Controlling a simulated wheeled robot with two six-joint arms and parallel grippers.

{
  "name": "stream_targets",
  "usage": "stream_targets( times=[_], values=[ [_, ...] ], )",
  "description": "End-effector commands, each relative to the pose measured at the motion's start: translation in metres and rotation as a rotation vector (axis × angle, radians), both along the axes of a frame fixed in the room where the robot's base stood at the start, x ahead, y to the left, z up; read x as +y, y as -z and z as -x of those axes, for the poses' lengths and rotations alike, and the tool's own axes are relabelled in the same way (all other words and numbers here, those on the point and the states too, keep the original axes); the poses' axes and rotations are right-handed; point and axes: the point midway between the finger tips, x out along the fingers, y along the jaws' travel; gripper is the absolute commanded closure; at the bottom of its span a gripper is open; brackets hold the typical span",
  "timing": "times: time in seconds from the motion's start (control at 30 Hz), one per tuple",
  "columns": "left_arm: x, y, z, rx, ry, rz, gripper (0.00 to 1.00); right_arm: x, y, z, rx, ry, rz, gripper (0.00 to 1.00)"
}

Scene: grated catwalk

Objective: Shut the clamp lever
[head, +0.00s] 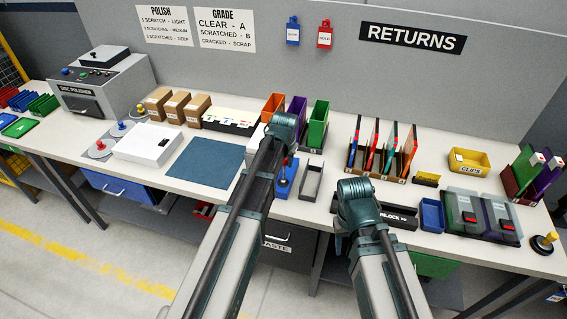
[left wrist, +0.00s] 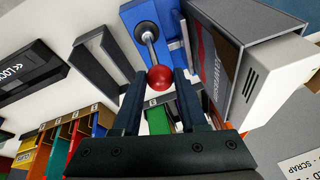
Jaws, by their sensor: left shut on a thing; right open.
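The clamp is a blue base (head: 285,184) with a metal lever that ends in a red ball knob. In the left wrist view the blue base (left wrist: 135,14) is at the top, and the lever rises from it to the red knob (left wrist: 160,79). My left gripper (left wrist: 158,88) is shut on the red knob, with a dark finger on each side of it. In the head view my left wrist partly hides the lever. My right gripper (head: 341,222) is open over the front of the bench, apart from the clamp, its fingers mostly hidden by its wrist.
A grey open frame (head: 312,181) stands right beside the clamp. Orange, purple and green bins (head: 318,124) stand behind it. A dark blue mat (head: 206,159) lies to the left. A dark labelled box (head: 398,216) and a small blue bin (head: 431,215) are near my right gripper.

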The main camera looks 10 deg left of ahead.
Motion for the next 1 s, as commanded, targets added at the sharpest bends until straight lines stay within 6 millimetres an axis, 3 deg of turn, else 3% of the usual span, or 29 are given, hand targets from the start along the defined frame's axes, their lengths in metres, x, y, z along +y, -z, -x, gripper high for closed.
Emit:
stream_targets(
  times=[0.37,0.6,1.0],
  values=[
    [0.001,0.004,0.024,-0.146,-0.002,0.006,1.0,0.0,0.017,0.0,0.0,0.001,0.0,0.5],
    [0.001,0.009,0.042,-0.298,-0.001,0.011,1.0,0.0,0.039,0.0,0.0,0.001,0.0,0.5],
    [0.001,0.012,0.053,-0.315,-0.001,0.012,1.0,0.0,0.044,0.0,0.0,0.001,0.0,0.5]
  ],
)
